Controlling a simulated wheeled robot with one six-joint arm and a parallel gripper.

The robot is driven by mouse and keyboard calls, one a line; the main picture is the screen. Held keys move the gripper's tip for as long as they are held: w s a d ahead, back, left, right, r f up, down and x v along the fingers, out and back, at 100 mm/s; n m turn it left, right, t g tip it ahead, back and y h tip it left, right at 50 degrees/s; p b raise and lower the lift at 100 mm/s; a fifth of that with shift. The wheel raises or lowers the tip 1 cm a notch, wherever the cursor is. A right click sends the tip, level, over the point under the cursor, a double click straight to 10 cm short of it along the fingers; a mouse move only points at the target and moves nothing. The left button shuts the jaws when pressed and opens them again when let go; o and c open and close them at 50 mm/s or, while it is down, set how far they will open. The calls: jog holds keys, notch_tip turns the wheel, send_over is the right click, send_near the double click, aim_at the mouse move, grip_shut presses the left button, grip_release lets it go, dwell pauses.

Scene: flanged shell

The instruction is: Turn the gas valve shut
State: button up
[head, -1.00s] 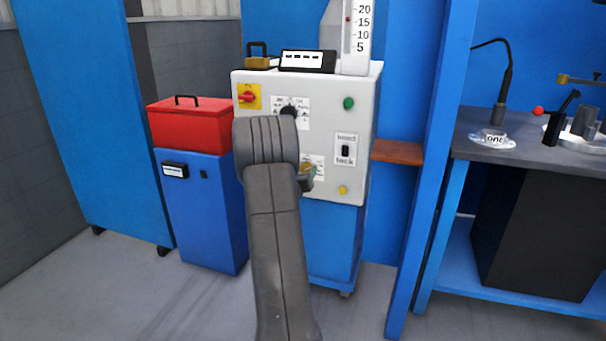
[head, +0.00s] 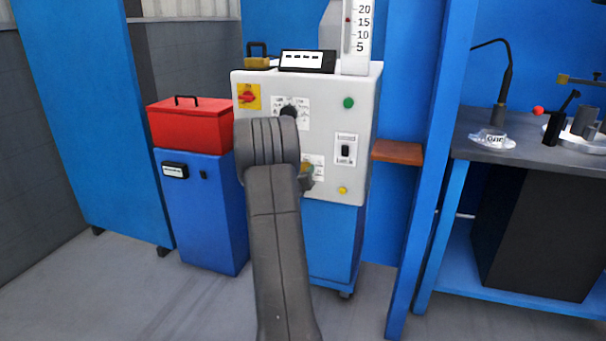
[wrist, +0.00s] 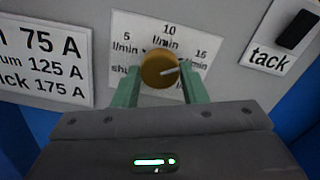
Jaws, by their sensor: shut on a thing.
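The gas valve is a round brass knob (wrist: 159,68) on the light grey panel, in the wrist view. In the head view, my arm hides most of the knob and the fingers.
The panel belongs to a grey cabinet (head: 325,115) with a red switch (head: 248,97), a green button (head: 348,102) and a tack switch (wrist: 296,30). A red toolbox (head: 190,130) stands left on a blue box. A blue post (head: 430,180) and a workbench (head: 520,150) are at the right.

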jog(key=n+b, duration=0.1)
jog(key=n, duration=0.7)
jog(key=shift+a, duration=0.1)
jog(key=n+p, duration=0.1)
jog(key=n, duration=0.4)
jog(key=n+p, duration=0.1)
jog(key=n, duration=0.3)
jog(key=shift+p, duration=0.4)
jog(key=n+p, duration=0.2)
jog(key=n, duration=0.3)
jog(key=n+p, duration=0.2)
jog(key=n, duration=0.2)
jog(key=shift+n, duration=0.3)
jog(key=shift+f+n+p, duration=0.15)
jog(key=shift+n+p, duration=1.95)
jog(key=shift+n, duration=2)
